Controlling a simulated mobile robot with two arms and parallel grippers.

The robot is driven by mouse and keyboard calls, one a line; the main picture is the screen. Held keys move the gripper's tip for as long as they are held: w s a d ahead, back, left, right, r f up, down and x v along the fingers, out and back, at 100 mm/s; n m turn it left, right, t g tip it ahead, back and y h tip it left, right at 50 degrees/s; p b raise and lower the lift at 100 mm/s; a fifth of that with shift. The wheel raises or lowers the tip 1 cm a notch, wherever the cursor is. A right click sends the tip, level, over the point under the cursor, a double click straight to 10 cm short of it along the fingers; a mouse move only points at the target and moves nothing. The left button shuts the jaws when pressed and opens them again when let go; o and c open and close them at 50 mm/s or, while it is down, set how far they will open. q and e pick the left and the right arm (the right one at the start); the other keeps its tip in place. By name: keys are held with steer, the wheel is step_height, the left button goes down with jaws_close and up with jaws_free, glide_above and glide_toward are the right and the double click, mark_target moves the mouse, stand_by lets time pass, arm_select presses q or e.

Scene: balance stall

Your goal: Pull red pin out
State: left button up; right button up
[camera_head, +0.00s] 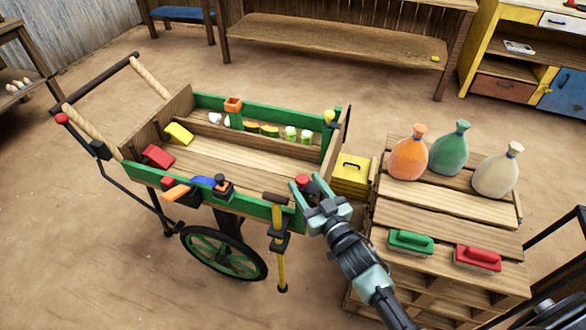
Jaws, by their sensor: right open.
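The red pin (302,180) shows its round red head at the near right corner of the green-sided wooden cart (240,157). My right gripper (308,189) comes in from the lower right and is open. Its two pale green fingers point at the red head, one on each side of it in the picture. I cannot tell whether they touch it. The pin's lower part is hidden by the cart's side and the gripper. My left gripper is not in view.
A hammer-like tool (279,230) hangs on the cart's near side, left of my right gripper. A yellow box (351,174) stands just right of the cart. A slatted wooden stand (440,215) holds three sacks (448,150) and two brushes (410,242).

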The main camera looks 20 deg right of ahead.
mark_target(299, 175)
steer(key=w, duration=0.3)
steer(key=w+a, duration=0.1)
steer(key=w, duration=0.1)
steer(key=shift+w, duration=0.35)
steer(key=shift+f, duration=0.1)
jaws_close()
stand_by(1.0)
